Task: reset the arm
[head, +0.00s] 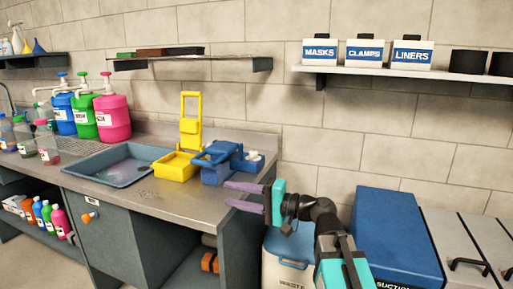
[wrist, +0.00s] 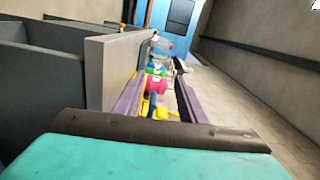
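My gripper (head: 229,194) is at the end of my arm, which reaches up from the lower right in the head view. Its two purple fingers point left, in front of the counter's right end. The fingers stand apart with nothing between them, so it is open and empty. The wrist view also shows my gripper (wrist: 157,98) with a clear gap between the fingers. Through that gap the pink jug and yellow parts show farther off. No duct brush can be made out in either view.
The steel counter (head: 190,205) holds a grey-blue tray (head: 118,164), a yellow holder (head: 178,167), blue containers (head: 218,172) and pump jugs (head: 112,118). A waste bin (head: 284,262) and blue box (head: 395,235) stand near my arm. A shelf (head: 420,73) holds labelled boxes.

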